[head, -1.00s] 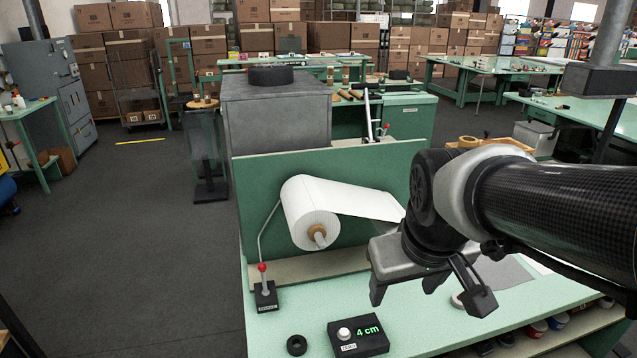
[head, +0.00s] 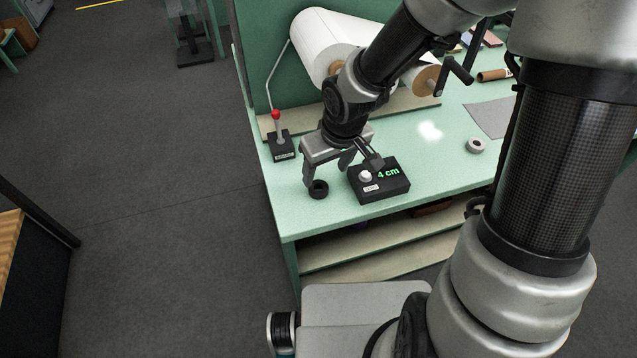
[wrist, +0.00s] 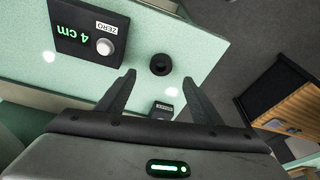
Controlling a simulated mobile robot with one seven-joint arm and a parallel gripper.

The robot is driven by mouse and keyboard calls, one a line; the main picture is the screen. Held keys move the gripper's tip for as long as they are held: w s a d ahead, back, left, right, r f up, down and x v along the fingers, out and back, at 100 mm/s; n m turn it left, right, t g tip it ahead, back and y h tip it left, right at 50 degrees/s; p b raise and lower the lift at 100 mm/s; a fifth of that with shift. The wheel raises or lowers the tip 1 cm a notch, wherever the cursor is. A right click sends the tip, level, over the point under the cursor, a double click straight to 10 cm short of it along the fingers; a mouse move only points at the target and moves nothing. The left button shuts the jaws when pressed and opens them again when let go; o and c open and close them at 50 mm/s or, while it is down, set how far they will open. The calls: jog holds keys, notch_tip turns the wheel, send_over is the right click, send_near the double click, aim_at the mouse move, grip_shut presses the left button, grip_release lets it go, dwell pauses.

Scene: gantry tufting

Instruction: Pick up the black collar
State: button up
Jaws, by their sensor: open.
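The black collar (head: 318,189) is a small dark ring lying flat on the pale green table top near its front left corner. In the wrist view the collar (wrist: 160,65) shows just beyond and between the fingertips. My gripper (head: 327,171) points down close over the collar, its fingers apart and nothing between them. In the wrist view my gripper (wrist: 159,80) is also open, one finger to each side of the collar. I cannot tell the exact height of the fingertips above the table.
A black box (head: 379,180) reading 4 cm, with a white knob, stands right beside the collar. A red-knobbed lever (head: 280,138) on a black base stands behind. A white roll (head: 325,45) is at the back. A grey ring (head: 475,145) lies to the right.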

aim_at(317, 190)
jog(key=b+x, duration=0.2)
jog(key=x, duration=0.6)
jog(key=shift+w+a+f, duration=0.2)
jog(key=c, duration=1.1)
